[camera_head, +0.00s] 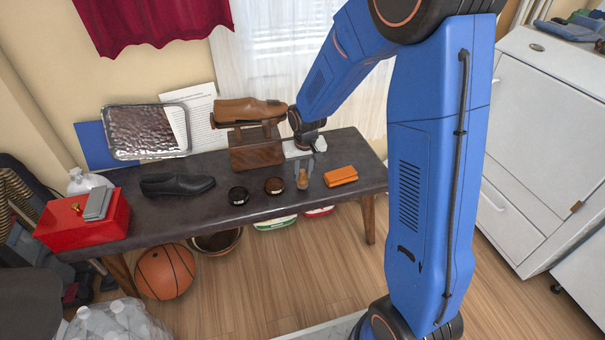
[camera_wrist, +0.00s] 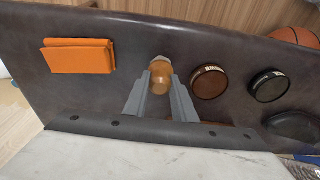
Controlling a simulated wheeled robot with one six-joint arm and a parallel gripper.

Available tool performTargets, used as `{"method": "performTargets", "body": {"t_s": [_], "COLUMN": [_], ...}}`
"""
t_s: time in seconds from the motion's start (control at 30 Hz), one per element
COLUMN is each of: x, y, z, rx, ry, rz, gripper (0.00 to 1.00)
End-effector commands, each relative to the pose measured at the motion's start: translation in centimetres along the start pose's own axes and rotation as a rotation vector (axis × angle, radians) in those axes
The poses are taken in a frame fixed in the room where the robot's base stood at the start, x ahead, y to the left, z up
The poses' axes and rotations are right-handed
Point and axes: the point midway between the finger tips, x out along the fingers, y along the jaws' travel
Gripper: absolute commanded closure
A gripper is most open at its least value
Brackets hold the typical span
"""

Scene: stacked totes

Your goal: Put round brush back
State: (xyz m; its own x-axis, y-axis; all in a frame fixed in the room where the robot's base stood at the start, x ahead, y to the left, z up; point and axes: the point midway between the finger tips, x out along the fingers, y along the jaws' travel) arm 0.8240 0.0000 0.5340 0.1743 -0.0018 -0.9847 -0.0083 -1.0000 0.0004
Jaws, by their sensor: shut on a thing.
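The round brush (camera_head: 303,181) is a small brown wooden piece with a rounded, amber-coloured end, over the front part of the dark bench (camera_head: 215,207). In the wrist view the brush (camera_wrist: 161,76) sits between the tips of my grey fingers. My gripper (camera_head: 304,168) points down and is shut on the brush; it also shows in the wrist view (camera_wrist: 161,88). I cannot tell whether the brush touches the bench top. Its lower part is partly hidden by the fingers.
An orange folded cloth (camera_head: 341,176) lies right of the brush. Two dark round tins (camera_head: 274,186) (camera_head: 238,195) and a black shoe (camera_head: 177,185) lie to the left. A red box (camera_head: 84,222) stands at the left end.

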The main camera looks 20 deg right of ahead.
Motion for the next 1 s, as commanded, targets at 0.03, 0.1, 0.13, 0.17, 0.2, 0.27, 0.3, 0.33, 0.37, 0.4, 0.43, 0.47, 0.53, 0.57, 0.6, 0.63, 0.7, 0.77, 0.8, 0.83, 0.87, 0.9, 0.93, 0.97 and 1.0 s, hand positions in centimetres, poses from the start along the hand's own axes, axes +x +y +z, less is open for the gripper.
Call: {"method": "performTargets", "body": {"t_s": [0.03, 0.1, 0.13, 0.17, 0.2, 0.27, 0.3, 0.33, 0.37, 0.4, 0.43, 0.47, 0.53, 0.57, 0.6, 0.63, 0.7, 0.77, 0.8, 0.83, 0.87, 0.9, 0.93, 0.97, 1.0], "x": [0.4, 0.5, 0.5, 0.5, 0.5, 0.5, 0.5, 0.6, 0.6, 0.7, 0.7, 0.7, 0.7, 0.7, 0.7, 0.7, 0.7, 0.7, 0.6, 0.5, 0.4, 0.1, -0.1, -0.4, -0.9], "y": [0.0, 0.0, 0.0, 0.0, 0.0, 0.0, 0.0, 0.0, 0.0, 0.0, 0.0, 0.0, 0.0, 0.0, 0.0, 0.0, 0.0, 0.0, 0.0, 0.0, 0.0, 0.0, 0.0, 0.0, 0.0], "z": [0.1, 0.1, 0.1, 0.1, 0.1, 0.1, 0.1, 0.1, 0.1, 0.1, 0.1, 0.1, 0.1, 0.1, 0.1, 0.1, 0.1, 0.1, 0.1, 0.1, 0.0, 0.0, 0.0, 0.0, 0.0], "rx": [0.0, 0.0, 0.0, 0.0, 0.0, 0.0, 0.0, 0.0, 0.0, 0.0, 0.0, 0.0, 0.0, 0.0, 0.0, 0.0, 0.0, 0.0, 0.0, 0.0, 0.0, 0.0, 0.0, 0.0, 0.0], "ry": [0.0, 0.001, 0.001, 0.001, 0.001, 0.001, 0.001, 0.001, 0.001, 0.0, 0.001, 0.001, 0.001, 0.001, 0.001, 0.001, 0.001, 0.001, 0.001, 0.002, 0.002, 0.002, 0.003, 0.003, 0.004], "rz": [0.0, 0.0, 0.0, 0.0, 0.0, 0.0, 0.0, 0.0, 0.0, 0.0, 0.0, 0.0, 0.0, 0.0, 0.0, 0.0, 0.0, 0.0, 0.0, 0.0, -0.001, -0.001, -0.001, -0.001, -0.001], "gripper": [0.98, 0.98, 0.98, 0.98, 0.98, 0.98, 0.98, 0.98, 0.98, 0.98, 0.71, 0.64, 0.57, 0.57, 0.57, 0.57, 0.57, 0.57, 0.57, 0.57, 0.57, 0.57, 0.57, 0.57, 0.57]}}
